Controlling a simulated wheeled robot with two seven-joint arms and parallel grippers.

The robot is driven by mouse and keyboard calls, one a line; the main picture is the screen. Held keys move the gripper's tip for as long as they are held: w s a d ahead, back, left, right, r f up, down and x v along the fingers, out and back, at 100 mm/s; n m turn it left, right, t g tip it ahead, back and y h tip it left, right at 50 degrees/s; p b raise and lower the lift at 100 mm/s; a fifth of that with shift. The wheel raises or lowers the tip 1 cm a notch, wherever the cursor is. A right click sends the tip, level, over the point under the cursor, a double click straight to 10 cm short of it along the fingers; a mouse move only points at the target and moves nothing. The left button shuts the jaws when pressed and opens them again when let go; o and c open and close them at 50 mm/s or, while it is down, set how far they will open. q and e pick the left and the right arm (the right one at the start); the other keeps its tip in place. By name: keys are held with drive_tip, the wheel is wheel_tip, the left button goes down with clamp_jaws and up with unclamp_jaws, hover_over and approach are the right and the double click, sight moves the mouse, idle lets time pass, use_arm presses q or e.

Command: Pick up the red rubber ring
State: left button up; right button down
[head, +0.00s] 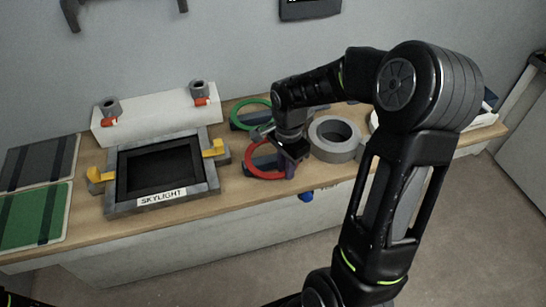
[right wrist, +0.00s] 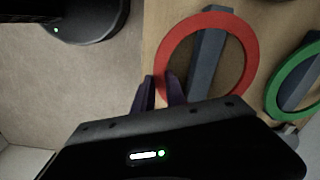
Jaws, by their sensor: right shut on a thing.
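The red rubber ring (head: 254,168) is near the front edge of the wooden bench, partly hidden by my right gripper (head: 290,170). In the right wrist view the red ring (right wrist: 249,50) shows nearly whole, with a grey-blue bar (right wrist: 207,52) across its middle. My right gripper (right wrist: 160,92) is shut on the ring's near rim, one finger outside and one inside. I cannot tell whether the ring is lifted clear of the bench. My left gripper is not in view.
A green ring (head: 238,116) lies behind the red one, and a grey ring (head: 336,150) stands to its right. The skylight frame (head: 160,196) with yellow clamps is to the left. A white block (head: 158,122) stands behind that frame. Dark and green panels (head: 34,215) lie far left.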

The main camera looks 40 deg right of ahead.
drive_tip(key=shift+r, duration=0.1)
drive_tip(key=shift+r, duration=0.45)
wheel_tip(320, 180, up, 10)
drive_tip(key=shift+f, duration=0.25)
idle(0.3)
